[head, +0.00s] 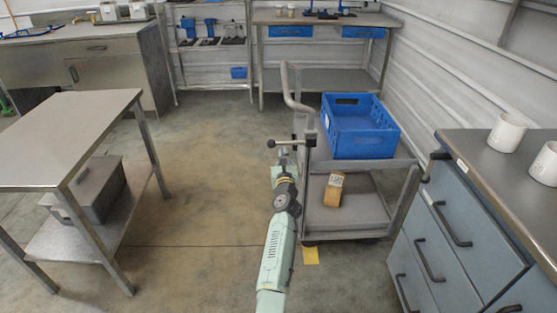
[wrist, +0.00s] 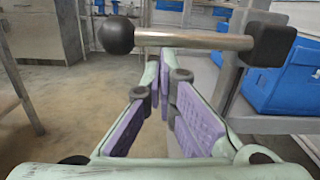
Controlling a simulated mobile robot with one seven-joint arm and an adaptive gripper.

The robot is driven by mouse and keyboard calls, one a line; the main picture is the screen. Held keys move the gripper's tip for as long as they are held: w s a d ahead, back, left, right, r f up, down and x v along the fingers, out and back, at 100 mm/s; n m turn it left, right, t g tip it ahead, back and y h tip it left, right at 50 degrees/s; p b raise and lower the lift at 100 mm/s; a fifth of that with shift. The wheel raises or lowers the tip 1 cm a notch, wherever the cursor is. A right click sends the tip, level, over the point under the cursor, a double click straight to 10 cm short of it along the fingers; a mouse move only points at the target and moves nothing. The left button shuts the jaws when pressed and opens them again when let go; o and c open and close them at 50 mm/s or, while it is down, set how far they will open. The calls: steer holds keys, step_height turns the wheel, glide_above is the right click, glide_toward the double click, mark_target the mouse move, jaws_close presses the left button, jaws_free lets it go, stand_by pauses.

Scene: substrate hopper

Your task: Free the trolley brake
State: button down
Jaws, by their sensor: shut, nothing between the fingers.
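The brake lever (head: 290,141) sticks out level to the left from that corner post, ending in a black ball knob. In the wrist view the lever (wrist: 190,40) crosses the top, knob at left and dark pivot block (wrist: 270,45) at right. My gripper (head: 284,152) is shut and empty, just below the lever near its middle. In the wrist view its purple-padded fingers (wrist: 167,62) meet just under the bar; I cannot tell if they touch it.
A blue crate (head: 361,145) stands on the trolley, with a small brown box (head: 333,190) on the deck below. Blue-grey drawers (head: 450,235) stand close on the right. A metal table (head: 70,130) is on the left. The floor (head: 205,165) between is clear.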

steer(key=shift+r, duration=0.2)
stand_by(0.5)
steer(key=s+f, duration=0.4)
steer(key=s, duration=0.6)
steer(key=shift+s+f+b, duration=0.25)
steer(key=shift+s+b, duration=0.1)
steer(key=shift+s, duration=0.05)
